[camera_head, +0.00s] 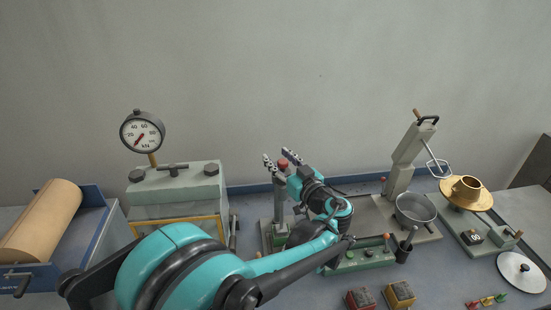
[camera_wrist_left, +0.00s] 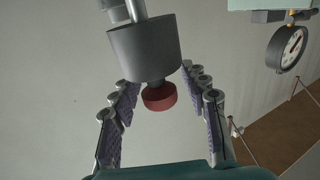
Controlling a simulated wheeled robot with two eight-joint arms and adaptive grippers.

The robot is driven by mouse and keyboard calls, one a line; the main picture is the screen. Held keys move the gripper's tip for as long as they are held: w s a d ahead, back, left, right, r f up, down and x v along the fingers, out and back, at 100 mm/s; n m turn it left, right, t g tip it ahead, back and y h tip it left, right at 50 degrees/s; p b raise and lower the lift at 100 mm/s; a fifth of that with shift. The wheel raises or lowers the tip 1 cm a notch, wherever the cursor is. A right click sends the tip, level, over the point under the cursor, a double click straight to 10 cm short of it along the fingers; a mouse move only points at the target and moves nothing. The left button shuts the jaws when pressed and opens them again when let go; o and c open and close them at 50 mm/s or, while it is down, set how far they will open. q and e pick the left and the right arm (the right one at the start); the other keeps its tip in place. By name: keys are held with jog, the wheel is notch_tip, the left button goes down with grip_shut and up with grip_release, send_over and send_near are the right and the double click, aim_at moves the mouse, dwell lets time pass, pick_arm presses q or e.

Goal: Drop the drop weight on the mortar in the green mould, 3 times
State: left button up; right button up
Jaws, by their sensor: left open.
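The drop weight shows in the left wrist view as a dark grey cylinder (camera_wrist_left: 145,52) on a pale rod, with a red knob (camera_wrist_left: 159,96) at its end. In the head view the red knob (camera_head: 283,163) tops a grey upright on a green base, partly behind my arm. My left gripper (camera_head: 280,158) is open, its fingers on either side of the knob. In the wrist view a gap shows between knob and fingers. My right gripper is not in view.
A press with a dial gauge (camera_head: 142,131) stands left, beside a tan roll (camera_head: 41,221). A mixer with a steel bowl (camera_head: 415,209) and a brass cone (camera_head: 466,190) stand right. A red mould (camera_head: 360,299) and a yellow mould (camera_head: 399,294) lie in front.

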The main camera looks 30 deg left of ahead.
pick_arm(q)
jog(key=shift+x, duration=0.8)
grip_shut()
jog(key=shift+r, duration=0.15)
notch_tip(320, 180, up, 8)
jog(key=p, duration=0.6)
grip_release()
